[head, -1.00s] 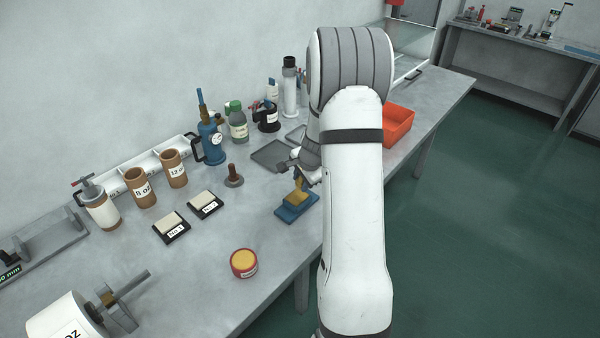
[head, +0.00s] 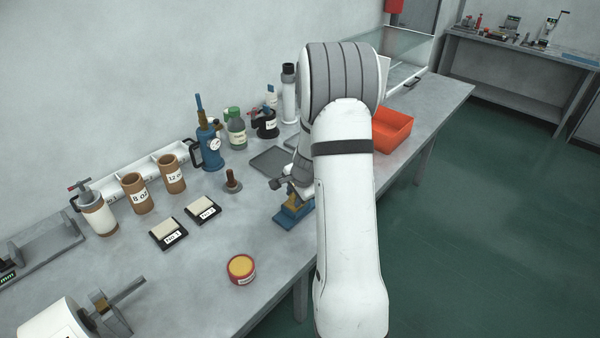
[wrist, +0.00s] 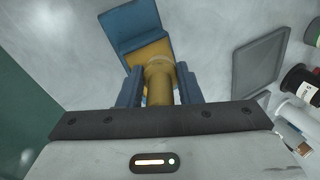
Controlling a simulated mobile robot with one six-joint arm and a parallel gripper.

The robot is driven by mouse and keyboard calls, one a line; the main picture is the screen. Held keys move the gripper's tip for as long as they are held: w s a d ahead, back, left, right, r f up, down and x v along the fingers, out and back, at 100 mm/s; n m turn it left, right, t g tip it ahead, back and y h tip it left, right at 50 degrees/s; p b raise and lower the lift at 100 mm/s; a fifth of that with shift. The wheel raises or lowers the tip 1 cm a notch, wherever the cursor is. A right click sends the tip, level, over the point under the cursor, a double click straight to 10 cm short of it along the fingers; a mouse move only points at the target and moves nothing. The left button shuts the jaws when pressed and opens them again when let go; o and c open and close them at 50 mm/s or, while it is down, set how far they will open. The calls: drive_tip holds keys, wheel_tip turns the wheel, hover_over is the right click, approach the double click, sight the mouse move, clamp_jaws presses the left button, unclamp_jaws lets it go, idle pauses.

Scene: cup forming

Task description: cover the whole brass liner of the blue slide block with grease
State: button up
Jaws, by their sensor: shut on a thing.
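The blue slide block (head: 288,220) sits near the front edge of the bench, partly hidden by my arm. Its brass liner (wrist: 143,52) shows as a yellow face in the wrist view, next to the block's blue body (wrist: 140,28). My gripper (wrist: 160,88) is shut on a yellow-brown round tool (wrist: 160,78), whose far end is over or against the liner; I cannot tell if they touch. How much grease is on the liner is not clear. A red tin of yellow grease (head: 241,268) stands open on the bench at the front.
Two labelled pads (head: 168,233), a brown-knobbed stand (head: 232,182) and a flat grey tray (head: 270,160) lie left of and behind the block. Brown cups, a blue pump (head: 208,145) and bottles line the wall. An orange bin (head: 393,128) is beyond my arm.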

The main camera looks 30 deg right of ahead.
drive_tip(key=shift+w+d, duration=0.15)
drive_tip(key=shift+d, duration=0.65)
wheel_tip(320, 180, up, 4)
drive_tip(key=p, duration=0.2)
drive_tip(key=shift+d+r+p, duration=0.15)
drive_tip(key=shift+r+p, duration=0.1)
drive_tip(key=shift+p, duration=0.15)
drive_tip(key=shift+r+p, duration=1.55)
drive_tip(key=shift+r, duration=0.35)
